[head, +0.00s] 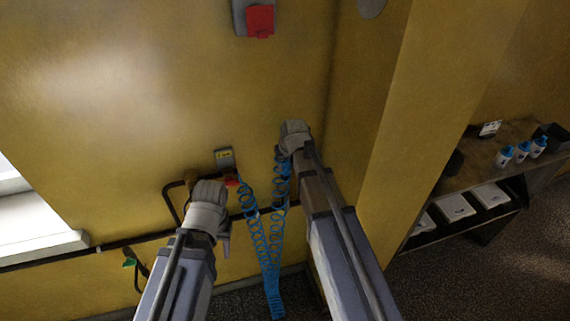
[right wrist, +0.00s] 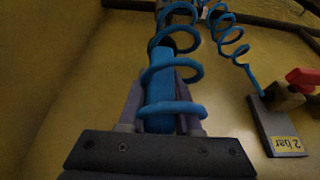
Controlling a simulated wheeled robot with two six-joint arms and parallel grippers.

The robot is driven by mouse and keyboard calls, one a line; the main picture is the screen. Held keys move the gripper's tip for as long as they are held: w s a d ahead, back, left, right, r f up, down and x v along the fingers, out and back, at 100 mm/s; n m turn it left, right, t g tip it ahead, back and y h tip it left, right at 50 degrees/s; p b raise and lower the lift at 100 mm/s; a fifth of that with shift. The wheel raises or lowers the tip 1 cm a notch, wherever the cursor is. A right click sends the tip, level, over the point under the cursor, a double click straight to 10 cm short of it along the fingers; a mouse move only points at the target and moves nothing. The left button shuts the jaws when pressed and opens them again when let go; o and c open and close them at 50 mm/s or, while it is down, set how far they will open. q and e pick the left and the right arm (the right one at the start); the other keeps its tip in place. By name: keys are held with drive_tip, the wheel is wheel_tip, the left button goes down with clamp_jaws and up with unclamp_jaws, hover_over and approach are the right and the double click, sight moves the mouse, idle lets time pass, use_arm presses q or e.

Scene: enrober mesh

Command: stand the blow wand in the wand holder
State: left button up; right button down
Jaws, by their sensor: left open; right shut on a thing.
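The blow wand (right wrist: 160,80) shows in the right wrist view as a blue body between the fingers of my right gripper (right wrist: 160,98), which is shut on it. A blue coiled hose (head: 257,245) passes around and in front of it there. In the head view my right gripper (head: 294,137) is close to the yellow wall, and the wand is mostly hidden behind it and my arm. My left gripper (head: 222,235) is open, lower and further left, beside the hose. I cannot make out the wand holder in either view.
A "2 bar" plate (head: 225,157) with a red valve lever (head: 232,182) is on the wall behind my left gripper; a dark pipe (head: 110,244) runs below. A red-and-grey box (head: 259,20) is above. A shelf (head: 480,175) with bottles and trays stands right, beyond the yellow pillar (head: 410,110).

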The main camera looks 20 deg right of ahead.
sight(287, 172)
drive_tip(key=shift+f+b, duration=3.55)
drive_tip(key=shift+f, duration=0.15)
drive_tip(key=c, duration=0.5)
unclamp_jaws()
drive_tip(key=shift+r, duration=0.1)
drive_tip(key=p+v, duration=0.7)
drive_tip(key=shift+s+r, duration=0.2)
drive_tip(key=shift+r, duration=0.15)
drive_tip(key=shift+f, duration=0.1)
